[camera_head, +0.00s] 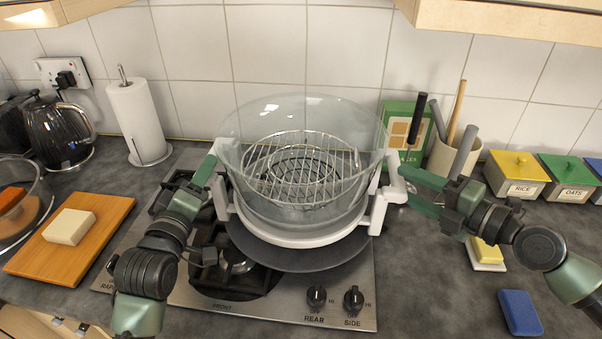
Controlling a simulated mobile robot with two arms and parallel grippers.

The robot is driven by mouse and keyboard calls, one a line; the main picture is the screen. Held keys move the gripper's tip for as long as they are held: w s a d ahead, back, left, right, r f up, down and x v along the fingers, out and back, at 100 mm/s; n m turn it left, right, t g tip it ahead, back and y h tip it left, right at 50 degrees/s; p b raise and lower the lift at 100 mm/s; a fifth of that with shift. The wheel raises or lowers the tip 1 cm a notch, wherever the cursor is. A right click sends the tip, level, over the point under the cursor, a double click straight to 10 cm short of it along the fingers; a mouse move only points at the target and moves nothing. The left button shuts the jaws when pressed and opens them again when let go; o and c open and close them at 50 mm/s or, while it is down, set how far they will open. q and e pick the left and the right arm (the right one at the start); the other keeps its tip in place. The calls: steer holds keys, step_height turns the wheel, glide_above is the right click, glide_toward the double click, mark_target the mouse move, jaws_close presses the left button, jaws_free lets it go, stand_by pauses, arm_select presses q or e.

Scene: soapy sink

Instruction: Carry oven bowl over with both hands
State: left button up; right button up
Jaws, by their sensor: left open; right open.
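The oven bowl (245,215) is a large clear glass bowl in a white base with a handle on each side. A round wire rack (300,165) sits inside it. It stands over the hob (345,300), on or just above a dark round plate or pan (300,258). My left gripper (211,170) is open at the left handle of the bowl. My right gripper (397,180) is open at the right handle. Both are close to the white handles; I cannot tell whether the fingers touch them.
On the left are a kettle (58,132), a paper towel roll (142,115) and a wooden board (95,218). On the right are a utensil crock (447,160), storage tins (515,172) and a blue sponge (520,312). Cupboards (520,18) overhang the back.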

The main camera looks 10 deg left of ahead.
mark_target(398, 176)
arm_select(q)
steer(key=shift+w, duration=1.75)
arm_select(e)
steer(key=shift+x, duration=1.75)
arm_select(q)
jaws_close()
arm_select(e)
jaws_close()
arm_select(q)
steer(key=shift+r, duration=0.35)
arm_select(e)
steer(key=shift+r, duration=0.3)
steer(key=shift+w+r, duration=0.1)
steer(key=shift+w, duration=0.05)
